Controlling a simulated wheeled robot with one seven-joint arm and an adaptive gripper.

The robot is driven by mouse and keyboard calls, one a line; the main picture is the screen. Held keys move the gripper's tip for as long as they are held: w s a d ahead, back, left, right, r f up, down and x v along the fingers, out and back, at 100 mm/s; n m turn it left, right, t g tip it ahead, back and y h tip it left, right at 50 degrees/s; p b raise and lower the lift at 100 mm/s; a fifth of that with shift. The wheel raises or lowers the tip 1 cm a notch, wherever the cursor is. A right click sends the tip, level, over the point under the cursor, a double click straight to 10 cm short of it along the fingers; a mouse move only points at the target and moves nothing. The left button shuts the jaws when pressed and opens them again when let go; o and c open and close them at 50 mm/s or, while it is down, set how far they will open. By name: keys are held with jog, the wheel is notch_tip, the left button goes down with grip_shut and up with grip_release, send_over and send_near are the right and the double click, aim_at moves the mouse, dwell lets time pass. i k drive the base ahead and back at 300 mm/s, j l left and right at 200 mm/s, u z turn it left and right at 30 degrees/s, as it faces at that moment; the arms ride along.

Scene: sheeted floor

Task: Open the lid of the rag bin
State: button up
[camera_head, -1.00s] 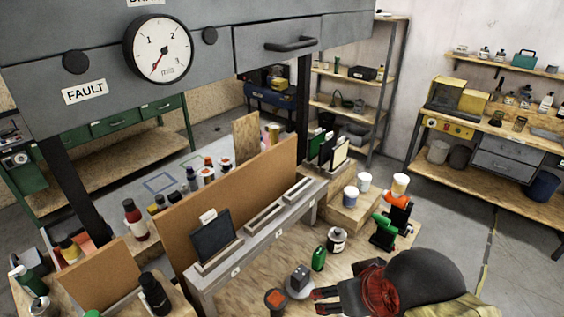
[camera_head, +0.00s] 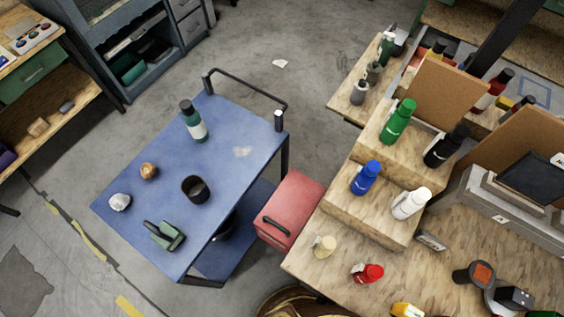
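A red box (camera_head: 292,202) stands in the gap between the blue cart and the wooden bench; it looks like the rag bin. Its flat red top appears shut, and a dark handle (camera_head: 276,226) shows near its front edge. I cannot see inside it, and its lower part is largely hidden by the bench. My gripper is not in view.
A blue cart (camera_head: 222,162) left of the bin carries a green bottle (camera_head: 193,121), a black cup (camera_head: 195,188) and small items. The wooden bench (camera_head: 330,278) to its right holds several bottles. Open grey floor (camera_head: 285,100) lies behind the cart.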

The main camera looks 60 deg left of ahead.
aim_at(287, 212)
jog(key=u, duration=2.5)
